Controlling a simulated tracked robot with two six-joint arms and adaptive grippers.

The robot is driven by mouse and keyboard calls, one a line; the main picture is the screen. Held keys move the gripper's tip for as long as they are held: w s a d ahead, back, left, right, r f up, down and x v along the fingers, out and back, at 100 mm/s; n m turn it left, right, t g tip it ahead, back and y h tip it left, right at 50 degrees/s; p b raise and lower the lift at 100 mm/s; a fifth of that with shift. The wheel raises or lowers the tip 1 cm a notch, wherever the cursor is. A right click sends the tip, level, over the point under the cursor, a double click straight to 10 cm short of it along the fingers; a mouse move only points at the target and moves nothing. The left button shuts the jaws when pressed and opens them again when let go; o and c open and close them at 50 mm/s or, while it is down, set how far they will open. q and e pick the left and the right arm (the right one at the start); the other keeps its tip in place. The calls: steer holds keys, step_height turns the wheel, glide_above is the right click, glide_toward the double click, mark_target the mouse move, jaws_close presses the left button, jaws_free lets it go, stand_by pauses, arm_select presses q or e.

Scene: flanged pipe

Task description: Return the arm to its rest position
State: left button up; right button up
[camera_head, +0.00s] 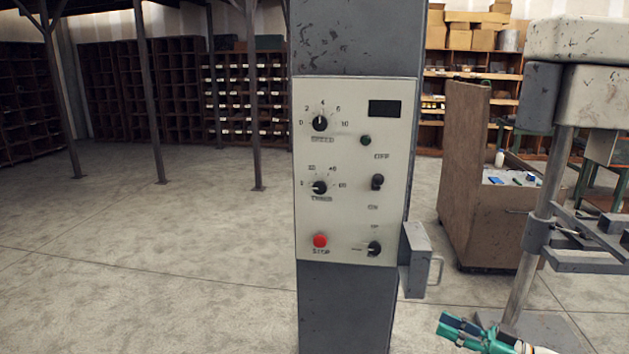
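My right gripper (443,327) shows at the bottom edge, right of centre, with teal fingers pointing left. Its fingers lie close together in this view, and I cannot tell whether they are open or shut. No object shows at its fingertips. It is in front of and to the right of the grey column (345,312), apart from it in the picture. My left arm and gripper are not in view. No flanged pipe shows.
A pale control panel (342,215) with knobs and a red stop button (320,241) is on the column. A grey box with a handle (417,262) juts from its right side. A drill-press-like machine (525,255) stands at right, a brown cabinet (465,175) behind. Left floor is open.

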steer(key=w+a+f+m+t+h, duration=0.1)
steer(key=a+f+m+t+h, duration=0.1)
steer(key=a+f+m, duration=0.3)
steer(key=w+a+f+m+t+h, duration=0.1)
steer(key=a+f+m+t+h, duration=0.15)
steer(key=a, duration=0.55)
steer(key=s+a+f+m+g+h, duration=0.1)
steer(key=s+a+f+m+h, duration=0.1)
steer(key=f, duration=0.3)
steer(key=s+a+f+m+g+h, duration=0.1)
steer(key=s+a+f+m+g, duration=0.1)
steer(key=f, duration=0.4)
steer(key=s+f+g+h, duration=0.2)
steer(key=s+f+g, duration=0.3)
steer(key=s, duration=0.9)
steer(key=s+f+g+h, duration=0.3)
steer(key=s+f+g, duration=0.3)
steer(key=s, duration=0.8)
step_height(320, 180, down, 4)
steer(key=shift+s+r, duration=0.1)
steer(key=shift+s, duration=0.1)
steer(key=shift+d+m, duration=0.2)
steer(key=shift+m, duration=0.05)
